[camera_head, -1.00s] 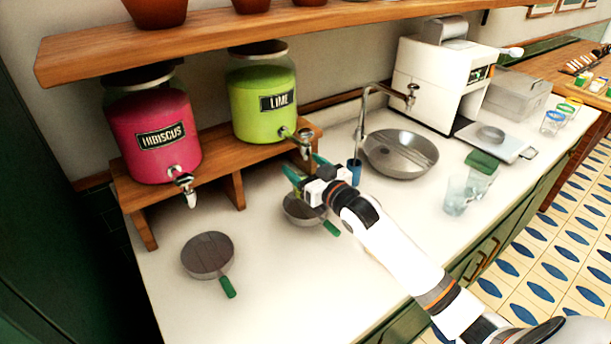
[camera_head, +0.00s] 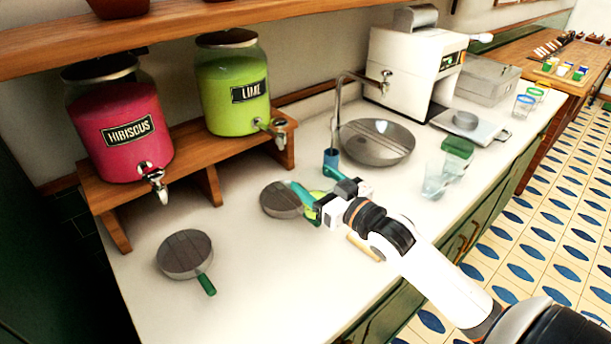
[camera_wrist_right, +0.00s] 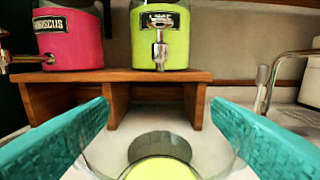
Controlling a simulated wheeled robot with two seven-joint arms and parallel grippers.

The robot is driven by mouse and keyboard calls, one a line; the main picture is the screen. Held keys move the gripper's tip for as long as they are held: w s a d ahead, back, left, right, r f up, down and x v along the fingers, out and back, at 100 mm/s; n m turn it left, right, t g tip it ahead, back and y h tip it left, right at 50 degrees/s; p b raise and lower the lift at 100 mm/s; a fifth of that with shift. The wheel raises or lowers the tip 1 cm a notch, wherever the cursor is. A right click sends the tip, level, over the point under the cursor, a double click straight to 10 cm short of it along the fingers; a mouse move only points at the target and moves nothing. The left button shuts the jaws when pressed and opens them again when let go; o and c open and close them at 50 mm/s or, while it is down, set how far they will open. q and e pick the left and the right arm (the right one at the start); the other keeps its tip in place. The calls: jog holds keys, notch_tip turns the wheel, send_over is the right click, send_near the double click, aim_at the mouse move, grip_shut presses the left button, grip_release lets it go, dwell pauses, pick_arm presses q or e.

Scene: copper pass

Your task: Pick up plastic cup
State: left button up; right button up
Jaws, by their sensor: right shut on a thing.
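A clear plastic cup with lime-green liquid (camera_head: 312,206) is between the teal fingers of my right gripper (camera_head: 318,188), just in front of a round drip pan (camera_head: 281,200). In the right wrist view, the cup's green contents (camera_wrist_right: 160,169) show at the bottom centre. Its clear walls touch both fingers of the gripper (camera_wrist_right: 157,115). The gripper hides much of the cup in the head view, and I cannot tell whether its base touches the counter. My left gripper is not in view.
The lime dispenser (camera_head: 232,92) and hibiscus dispenser (camera_head: 118,128) stand on a wooden riser behind. Another pan (camera_head: 185,254) lies front left.

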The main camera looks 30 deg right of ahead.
jog(key=shift+s+d+b, duration=0.2)
jog(key=shift+s+b, duration=0.05)
jog(key=shift+s, duration=1.15)
jog(key=shift+s+d+b, duration=0.2)
jog(key=shift+s, duration=1.2)
jog(key=shift+s, duration=0.15)
